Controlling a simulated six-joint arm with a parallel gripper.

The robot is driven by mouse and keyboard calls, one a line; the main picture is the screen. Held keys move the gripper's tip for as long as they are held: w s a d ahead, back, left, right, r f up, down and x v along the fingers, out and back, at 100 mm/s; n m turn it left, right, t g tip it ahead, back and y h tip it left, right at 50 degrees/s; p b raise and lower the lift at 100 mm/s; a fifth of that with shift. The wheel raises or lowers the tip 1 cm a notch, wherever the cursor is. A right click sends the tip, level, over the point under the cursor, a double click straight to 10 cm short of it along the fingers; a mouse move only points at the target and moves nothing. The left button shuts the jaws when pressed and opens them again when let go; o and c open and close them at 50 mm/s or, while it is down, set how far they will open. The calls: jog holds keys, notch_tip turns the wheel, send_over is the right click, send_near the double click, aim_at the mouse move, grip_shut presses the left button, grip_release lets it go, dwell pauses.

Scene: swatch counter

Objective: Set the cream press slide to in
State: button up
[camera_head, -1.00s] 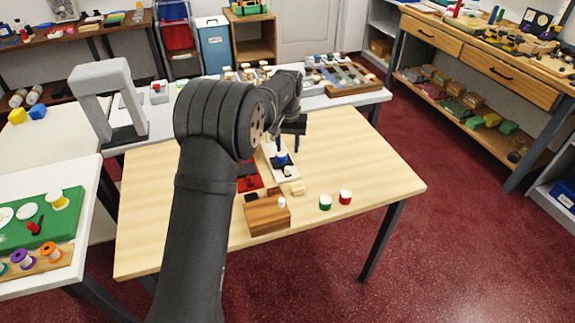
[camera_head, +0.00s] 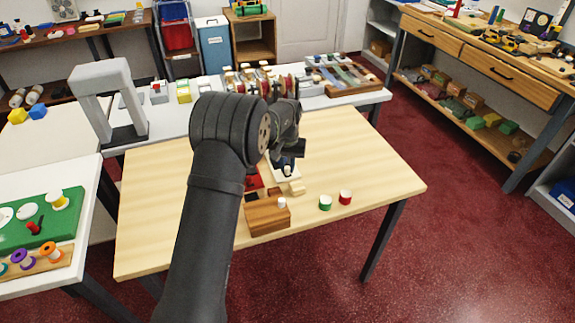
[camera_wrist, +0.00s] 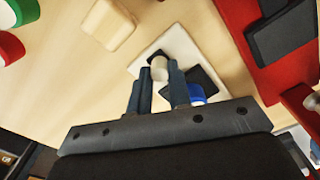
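The cream press slide shows in the wrist view as a cream plate (camera_wrist: 180,45) with dark patches, a pale round knob (camera_wrist: 158,68) and a blue round part (camera_wrist: 197,95). In the head view the cream plate (camera_head: 286,178) is partly hidden by my arm. My gripper (camera_wrist: 159,68) points down over the plate, its two dark fingers apart on either side of the knob. I see no clear grip on the knob; contact is hard to tell. The gripper also shows low over the plate in the head view (camera_head: 288,165).
A cream block (camera_wrist: 109,24) lies near the plate's end. A red plate with dark pads (camera_wrist: 285,40) lies alongside. A wooden block (camera_head: 266,215) with a white knob, a green cup (camera_head: 325,202) and a red cup (camera_head: 346,197) stand nearby. The table's right side is clear.

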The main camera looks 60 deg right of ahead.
grip_shut()
jog(key=shift+w+d, duration=1.5)
jog(key=shift+d, duration=0.05)
jog(key=o, duration=0.7)
grip_release()
jog(key=shift+c, duration=0.2)
notch_tip(320, 180, up, 18)
jog(key=shift+f, duration=0.25)
